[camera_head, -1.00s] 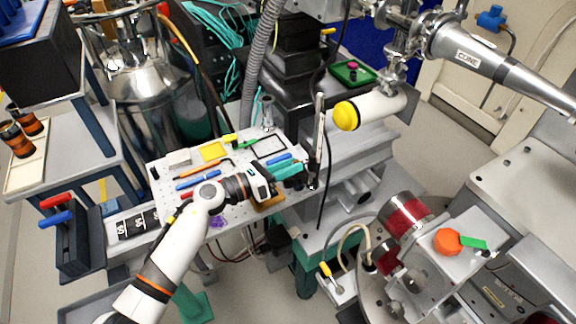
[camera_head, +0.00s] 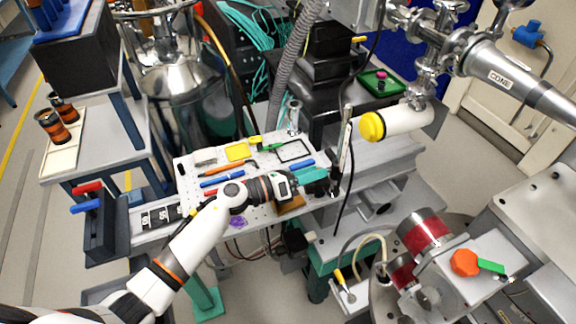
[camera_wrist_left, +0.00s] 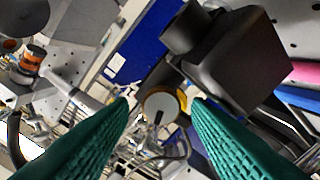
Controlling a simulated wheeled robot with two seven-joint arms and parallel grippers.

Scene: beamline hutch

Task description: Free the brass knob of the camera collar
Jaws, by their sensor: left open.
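My left gripper (camera_head: 322,174) has teal fingers and is open beside a slim upright post (camera_head: 341,155) at the right end of the perforated board. In the left wrist view the ribbed fingers (camera_wrist_left: 160,105) reach in from both sides. Between their tips a round pale disc with a brass-coloured rim (camera_wrist_left: 153,98) shows; I cannot tell for sure whether it is the knob. A dark box with a short cylinder (camera_wrist_left: 235,60), camera-like, is close above the right finger. In the head view the collar and knob cannot be made out. My right gripper is not in view.
A green tray (camera_head: 381,82) stands behind. Red and grey equipment (camera_head: 424,229) fills the front right.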

